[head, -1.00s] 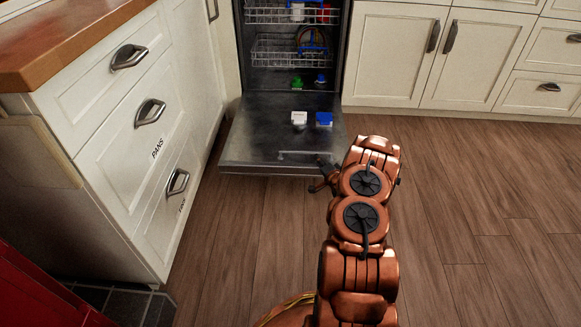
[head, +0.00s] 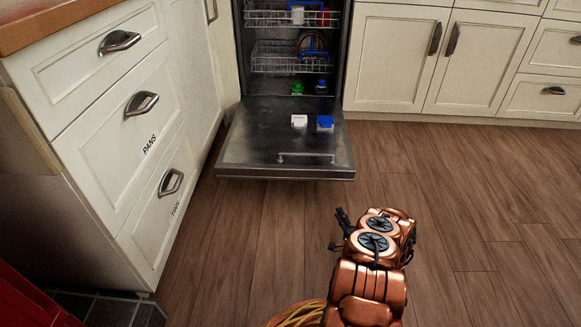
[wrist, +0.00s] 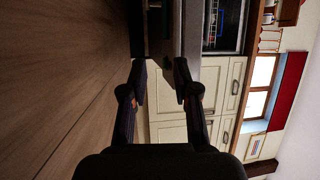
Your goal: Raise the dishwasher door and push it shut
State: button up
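The dishwasher door (head: 285,140) is lowered and lies about flat, sticking out in front of the dishwasher (head: 292,45) in the head view. A bar-like handle shape shows near its front edge. That view is turned sideways, and the part of the dishwasher beyond the fingertips is dark.
The racks (head: 288,57) are inside the dishwasher. A drawer cabinet (head: 110,130) stands close on the left of the door, and white cupboards (head: 440,60) stand to the right. The wood floor (head: 480,200) is clear on the right.

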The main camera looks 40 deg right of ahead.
aim_at(261, 143)
jog(key=z, duration=0.05)
jog(key=i, duration=1)
jog(key=u, duration=0.05)
